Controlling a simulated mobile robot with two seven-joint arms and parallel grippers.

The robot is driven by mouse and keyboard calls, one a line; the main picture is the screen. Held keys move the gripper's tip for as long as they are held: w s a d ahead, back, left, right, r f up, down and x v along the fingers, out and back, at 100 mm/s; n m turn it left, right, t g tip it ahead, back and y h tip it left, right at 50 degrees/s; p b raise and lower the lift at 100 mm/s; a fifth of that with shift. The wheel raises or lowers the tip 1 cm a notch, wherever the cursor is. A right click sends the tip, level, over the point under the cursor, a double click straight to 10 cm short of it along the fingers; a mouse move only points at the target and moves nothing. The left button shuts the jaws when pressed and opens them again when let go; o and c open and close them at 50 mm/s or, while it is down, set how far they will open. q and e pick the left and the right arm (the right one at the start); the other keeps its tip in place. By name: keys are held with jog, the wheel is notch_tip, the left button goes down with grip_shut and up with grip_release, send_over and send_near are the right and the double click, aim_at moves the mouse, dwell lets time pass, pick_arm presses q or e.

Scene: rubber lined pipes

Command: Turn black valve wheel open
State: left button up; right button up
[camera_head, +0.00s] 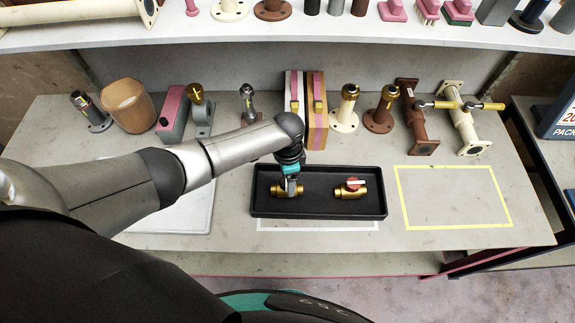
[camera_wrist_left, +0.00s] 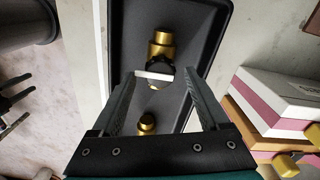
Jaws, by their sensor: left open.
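A brass valve (camera_head: 284,191) lies at the left in a black tray (camera_head: 320,211), mostly hidden behind my left gripper (camera_head: 290,186). In the left wrist view its brass body (camera_wrist_left: 160,47) runs lengthwise in the tray, with a black wheel (camera_wrist_left: 156,64) marked by a white bar at the middle. My left gripper (camera_wrist_left: 159,76) is open, and its two fingers stand on either side of the wheel. Whether they touch it I cannot tell. A second brass valve (camera_head: 352,192) with a red and white wheel lies at the right in the tray. My right gripper is not in view.
Several pipe fittings, a wooden bucket (camera_head: 128,105) and pink-striped boxes (camera_head: 317,112) stand along the table's back. A yellow outlined area (camera_head: 455,196) at the right is empty. A shelf (camera_head: 300,30) with more parts runs above.

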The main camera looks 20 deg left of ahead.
pick_arm(q)
notch_tip(320, 180, up, 15)
jog(key=p, duration=0.1)
dwell(0.4)
dwell(0.5)
